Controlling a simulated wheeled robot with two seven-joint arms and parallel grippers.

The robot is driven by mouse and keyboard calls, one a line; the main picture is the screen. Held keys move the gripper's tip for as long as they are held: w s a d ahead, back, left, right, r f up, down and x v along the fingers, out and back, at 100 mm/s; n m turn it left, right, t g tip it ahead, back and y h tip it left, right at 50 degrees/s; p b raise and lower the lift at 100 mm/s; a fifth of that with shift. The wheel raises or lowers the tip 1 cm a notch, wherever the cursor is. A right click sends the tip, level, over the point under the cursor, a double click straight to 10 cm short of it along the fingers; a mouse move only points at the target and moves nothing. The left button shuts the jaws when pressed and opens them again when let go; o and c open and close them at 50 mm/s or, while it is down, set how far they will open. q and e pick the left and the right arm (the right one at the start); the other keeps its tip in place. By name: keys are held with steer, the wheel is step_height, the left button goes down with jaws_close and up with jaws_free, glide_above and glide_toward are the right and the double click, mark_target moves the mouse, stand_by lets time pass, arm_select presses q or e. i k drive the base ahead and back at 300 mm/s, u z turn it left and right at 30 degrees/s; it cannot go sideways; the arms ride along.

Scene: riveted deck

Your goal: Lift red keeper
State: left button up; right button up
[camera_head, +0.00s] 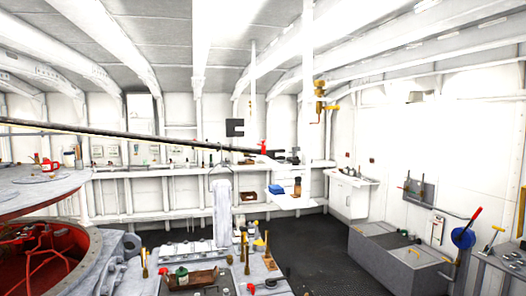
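I cannot tell for certain which thing is the red keeper. A small upright red piece (263,147) stands near the middle of the view, by the end of a long dark bar (130,134) that comes in from the left. A red-handled lever (474,220) stands at the right by a blue disc. I make out neither of my grippers in this view.
A round hatch with a red interior (38,252) is at the left. A cluttered bench (180,249) fills the bottom middle. A grey chest (395,252) stands at the right, with a white cabinet (351,196) behind it. Dark floor (312,240) between them is clear.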

mark_target(264, 147)
steer(key=k, duration=0.55)
steer(key=z, duration=0.9)
steer(key=i, duration=2.7)
steer(key=u, duration=1)
